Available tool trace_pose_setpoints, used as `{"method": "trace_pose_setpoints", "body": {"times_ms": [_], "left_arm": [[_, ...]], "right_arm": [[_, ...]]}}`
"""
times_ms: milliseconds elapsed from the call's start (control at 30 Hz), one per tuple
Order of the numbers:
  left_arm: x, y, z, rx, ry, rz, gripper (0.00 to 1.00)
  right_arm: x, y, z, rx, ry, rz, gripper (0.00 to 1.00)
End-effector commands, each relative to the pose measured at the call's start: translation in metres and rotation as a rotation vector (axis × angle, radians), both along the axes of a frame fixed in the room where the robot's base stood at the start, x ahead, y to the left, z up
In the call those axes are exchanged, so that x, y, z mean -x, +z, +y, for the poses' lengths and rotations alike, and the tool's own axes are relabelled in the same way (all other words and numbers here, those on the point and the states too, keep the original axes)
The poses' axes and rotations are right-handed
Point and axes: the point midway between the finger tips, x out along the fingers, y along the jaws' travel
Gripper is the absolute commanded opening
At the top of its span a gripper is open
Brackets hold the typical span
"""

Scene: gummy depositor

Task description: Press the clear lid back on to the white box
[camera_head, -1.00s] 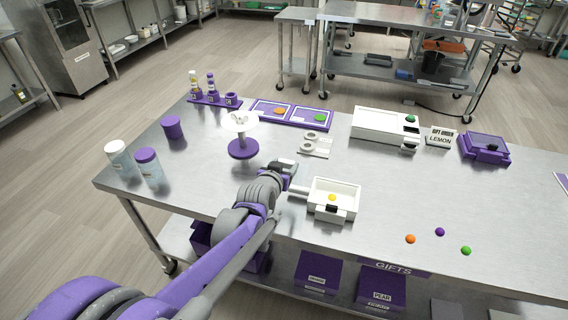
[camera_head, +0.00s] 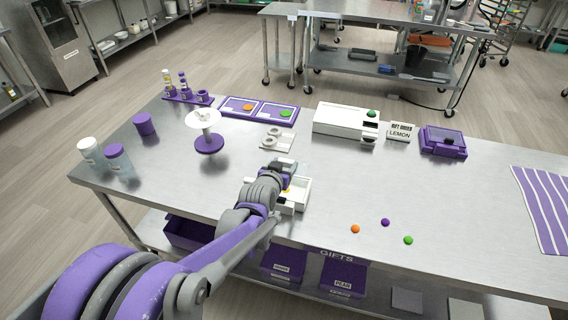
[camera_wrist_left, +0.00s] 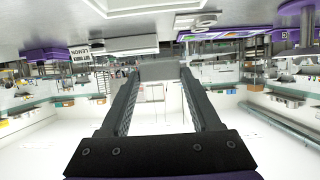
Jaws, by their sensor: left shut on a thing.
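The white box (camera_head: 297,206) sits near the front edge of the steel table, with a yellow gummy (camera_head: 286,188) inside. My left arm covers its left part. My left gripper (camera_head: 278,168) is above the box's back left side. In the left wrist view the gripper (camera_wrist_left: 158,74) is shut on a small grey piece (camera_wrist_left: 158,70), which I take for the grip of the clear lid. The clear panel itself is hard to make out, and I cannot tell whether it touches the box. My right gripper is not in view.
A white machine (camera_head: 345,123) with a green button stands behind the box, beside a LEMON order sign (camera_head: 400,132). A white-topped purple stand (camera_head: 208,144) is at the left. Loose orange (camera_head: 355,229), purple (camera_head: 385,222) and green (camera_head: 408,240) gummies lie to the right. The table right of the box is mostly clear.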

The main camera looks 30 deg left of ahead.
Motion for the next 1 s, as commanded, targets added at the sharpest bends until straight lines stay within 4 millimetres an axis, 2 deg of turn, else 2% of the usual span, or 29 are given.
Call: {"method": "trace_pose_setpoints", "body": {"times_ms": [567, 767, 1000], "left_arm": [[0.0, 0.0, 0.0, -0.001, -0.001, 0.0, 0.0], [0.0, -0.011, 0.0, -0.001, -0.001, 0.0, 0.0], [0.001, -0.035, 0.0, -0.001, -0.001, 0.0, 0.0]], "right_arm": [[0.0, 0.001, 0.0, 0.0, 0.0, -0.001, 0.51], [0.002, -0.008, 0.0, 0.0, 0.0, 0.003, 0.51], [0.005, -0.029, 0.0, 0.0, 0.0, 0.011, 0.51]]}}
